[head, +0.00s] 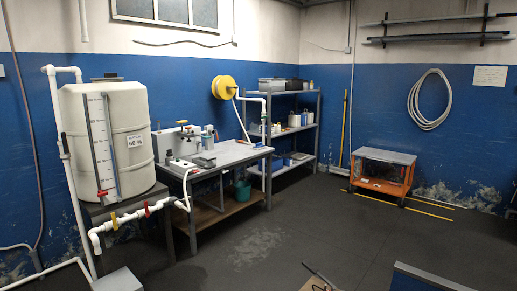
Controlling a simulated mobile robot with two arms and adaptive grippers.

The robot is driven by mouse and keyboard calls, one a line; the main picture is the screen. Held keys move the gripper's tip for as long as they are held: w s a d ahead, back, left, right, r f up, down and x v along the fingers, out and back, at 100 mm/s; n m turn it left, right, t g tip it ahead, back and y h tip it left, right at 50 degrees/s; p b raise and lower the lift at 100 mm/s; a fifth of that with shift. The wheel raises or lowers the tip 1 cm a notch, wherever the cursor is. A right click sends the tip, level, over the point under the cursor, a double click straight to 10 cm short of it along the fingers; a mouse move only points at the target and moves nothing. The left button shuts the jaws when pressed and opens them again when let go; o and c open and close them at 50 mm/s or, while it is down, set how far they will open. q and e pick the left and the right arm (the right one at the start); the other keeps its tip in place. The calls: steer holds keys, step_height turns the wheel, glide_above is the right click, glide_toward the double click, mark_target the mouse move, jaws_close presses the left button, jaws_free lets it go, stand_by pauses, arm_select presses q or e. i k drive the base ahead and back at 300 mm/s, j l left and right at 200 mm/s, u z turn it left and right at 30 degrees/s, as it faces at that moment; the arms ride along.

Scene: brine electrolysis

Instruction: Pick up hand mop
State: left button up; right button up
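A long thin yellow pole (343,128) leans upright against the blue back wall, near the corner and right of the shelf rack. At the bottom edge, a thin dark stick (321,276) with a reddish end slants over a tan surface that is cut off by the frame. I cannot tell what it is. Neither of my grippers is in view.
A white tank (108,140) with white piping stands at the left. A workbench (228,157), a shelf rack (295,135) and an orange cart (382,172) line the walls. A blue-sided edge (425,280) is at bottom right. The middle floor (310,225) is clear.

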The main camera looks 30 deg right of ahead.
mark_target(259, 145)
steer(key=z, duration=1.35)
steer(key=i+j+u, duration=0.2)
steer(key=i+u, duration=0.15)
steer(key=i+j+u, duration=0.1)
steer(key=i+u, duration=0.25)
steer(key=i, duration=0.15)
steer(key=i+u, duration=0.35)
steer(key=i+j+z, duration=0.1)
steer(key=i, duration=0.5)
steer(key=i+j+z, duration=0.1)
steer(key=i, duration=0.55)
steer(key=i+j+z, duration=0.15)
steer(key=i, duration=0.45)
steer(key=i+l+z, duration=0.25)
steer(key=i+z, duration=0.25)
steer(key=i, duration=0.2)
steer(key=i+z, duration=0.5)
steer(key=i, duration=0.25)
steer(key=i+j+z, duration=0.45)
steer(key=i, duration=0.25)
steer(key=i+l+u, duration=0.2)
steer(key=i, duration=0.3)
steer(key=i+l+u, duration=0.2)
steer(key=i, duration=0.35)
steer(key=i+l+u, duration=0.2)
steer(key=i, duration=0.3)
